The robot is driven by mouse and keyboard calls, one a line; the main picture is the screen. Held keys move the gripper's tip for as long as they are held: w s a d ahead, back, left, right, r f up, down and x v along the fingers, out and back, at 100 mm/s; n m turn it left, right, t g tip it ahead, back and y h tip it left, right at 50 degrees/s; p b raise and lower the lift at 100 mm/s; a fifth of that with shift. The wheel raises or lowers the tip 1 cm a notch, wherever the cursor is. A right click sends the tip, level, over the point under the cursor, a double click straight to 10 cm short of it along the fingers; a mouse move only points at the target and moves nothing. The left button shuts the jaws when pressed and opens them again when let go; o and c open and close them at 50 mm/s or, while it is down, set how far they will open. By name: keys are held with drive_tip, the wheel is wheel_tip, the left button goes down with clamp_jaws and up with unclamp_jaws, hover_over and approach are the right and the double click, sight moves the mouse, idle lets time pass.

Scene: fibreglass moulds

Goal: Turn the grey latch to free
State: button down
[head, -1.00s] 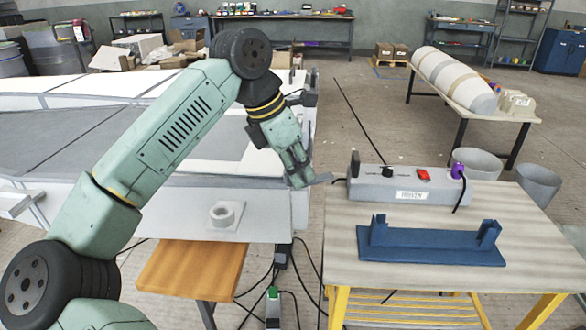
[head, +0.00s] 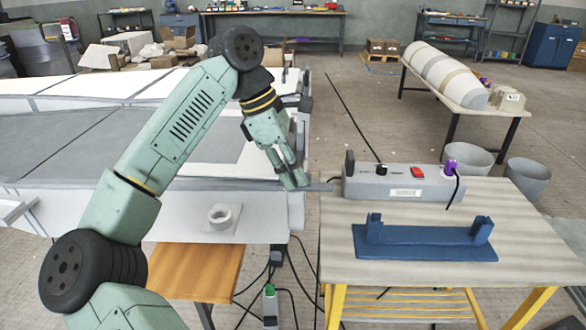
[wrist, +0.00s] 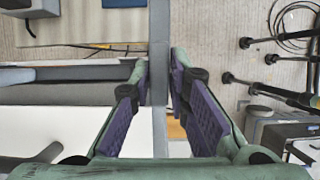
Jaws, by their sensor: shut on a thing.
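The grey latch (head: 320,187) is a flat bar at the near right corner of the white mould, sticking out to the right past my fingertips. In the wrist view it is a long grey bar (wrist: 159,90) running up between the fingers. My gripper (head: 294,183) points down at the corner and is shut on the latch. The wrist view shows my gripper (wrist: 160,72) with a purple-padded finger on each side of the bar. The latch's pivot is not clearly visible.
The white mould (head: 120,215) fills the left. A table (head: 340,272) at right holds a grey power box (head: 390,186) and a blue bracket (head: 425,243). A wooden stool (head: 195,270) stands below the mould. Cables hang in the gap between mould and table.

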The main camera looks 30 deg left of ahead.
drive_tip(key=shift+w+r, duration=0.1)
drive_tip(key=shift+r, duration=0.05)
drive_tip(key=c, duration=1.6)
unclamp_jaws()
drive_tip(key=shift+o, duration=0.2)
drive_tip(key=shift+a, duration=0.1)
drive_tip(key=v, duration=1.1)
drive_tip(key=shift+a+r, duration=0.2)
drive_tip(key=shift+r, duration=0.15)
